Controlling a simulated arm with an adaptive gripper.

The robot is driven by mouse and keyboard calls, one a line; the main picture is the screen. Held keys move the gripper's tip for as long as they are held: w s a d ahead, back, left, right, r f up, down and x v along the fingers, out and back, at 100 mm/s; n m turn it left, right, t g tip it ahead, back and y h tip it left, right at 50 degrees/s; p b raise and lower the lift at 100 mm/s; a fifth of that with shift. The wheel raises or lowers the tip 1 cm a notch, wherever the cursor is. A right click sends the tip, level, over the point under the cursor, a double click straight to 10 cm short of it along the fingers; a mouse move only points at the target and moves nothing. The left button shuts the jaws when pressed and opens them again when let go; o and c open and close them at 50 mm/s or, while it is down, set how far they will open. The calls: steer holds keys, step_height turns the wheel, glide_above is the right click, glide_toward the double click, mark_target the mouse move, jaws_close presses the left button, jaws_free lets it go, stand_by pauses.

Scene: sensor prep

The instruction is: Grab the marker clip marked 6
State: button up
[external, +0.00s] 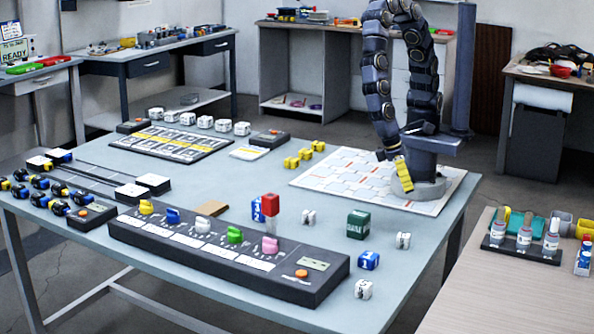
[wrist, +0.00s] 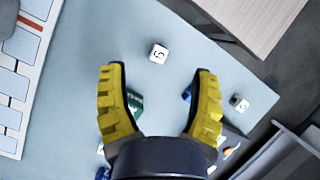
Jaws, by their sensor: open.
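I cannot make out for sure which piece is marked 6. A small white clip (external: 403,240) stands near the table's right edge; in the wrist view this white clip (wrist: 158,53) has a dark digit that looks like 5 or 6. Another white clip (external: 363,289) sits at the near right corner, and it shows in the wrist view (wrist: 239,103) with an unclear digit. A third white clip (external: 308,217) stands further left. My gripper (wrist: 158,70) is open and empty, with yellow padded fingers. In the external view my gripper (external: 404,174) is raised above the white patterned mat.
A green block (external: 358,225) and a blue numbered block (external: 369,260) stand close to the white clips. A long black rack (external: 225,252) with coloured clips lies left of them. A wooden side table (external: 530,290) stands beyond the right edge.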

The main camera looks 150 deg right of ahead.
mark_target(402, 235)
steer(key=f+m, duration=0.1)
steer(key=f, duration=0.1)
steer(key=w+f+m, duration=0.1)
steer(key=f, duration=0.1)
steer(key=w+d+f+m, duration=0.1)
steer(key=f+m, duration=0.1)
steer(key=shift+f, duration=0.35)
steer(key=shift+x, duration=1.15)
steer(key=x, duration=0.5)
steer(key=shift+s+d, duration=0.1)
steer(key=shift+d, duration=0.25)
steer(key=shift+f, duration=0.3)
steer(key=c, duration=1)
steer(key=shift+o, duration=0.2)
